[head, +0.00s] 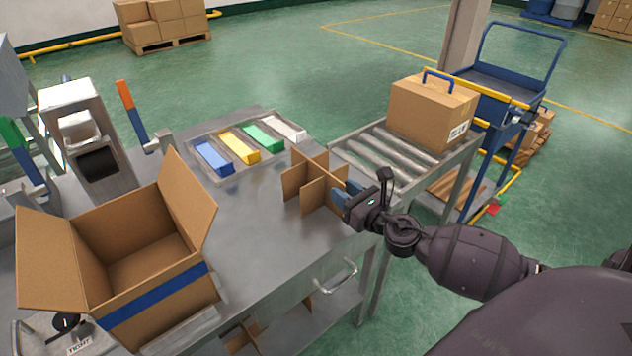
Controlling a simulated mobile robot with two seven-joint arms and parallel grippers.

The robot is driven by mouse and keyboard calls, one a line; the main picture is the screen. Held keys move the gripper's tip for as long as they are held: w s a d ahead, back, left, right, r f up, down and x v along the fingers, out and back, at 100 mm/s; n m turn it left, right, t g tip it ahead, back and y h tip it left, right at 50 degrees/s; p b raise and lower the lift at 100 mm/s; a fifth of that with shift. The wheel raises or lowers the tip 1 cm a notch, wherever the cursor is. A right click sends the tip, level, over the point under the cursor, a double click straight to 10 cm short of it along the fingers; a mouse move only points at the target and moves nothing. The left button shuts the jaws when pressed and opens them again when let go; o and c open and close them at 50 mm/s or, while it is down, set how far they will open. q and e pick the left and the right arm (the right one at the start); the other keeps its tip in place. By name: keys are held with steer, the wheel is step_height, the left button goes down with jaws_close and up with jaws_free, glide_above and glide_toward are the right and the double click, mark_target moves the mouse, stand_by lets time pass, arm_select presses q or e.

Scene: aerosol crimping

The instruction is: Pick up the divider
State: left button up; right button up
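The divider (305,186), crossed brown cardboard panels, stands upright on the metal table near its right edge. My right gripper (343,192), with blue fingers, is at the divider's right side. Its fingertips overlap the right-hand panel in the picture. I cannot tell whether they are closed on that panel or only beside it. My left gripper is not in view.
An open cardboard box (150,305) with a blue stripe stands at the table's front left. A tray (232,178) holds coloured blocks behind the divider. A roller conveyor (372,160) bears a closed carton (425,112). More cardboard panels (243,342) lie on the lower shelf.

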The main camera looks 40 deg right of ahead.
mark_target(326, 176)
steer(key=shift+w+r, duration=0.2)
steer(key=shift+w, duration=1.9)
jaws_close()
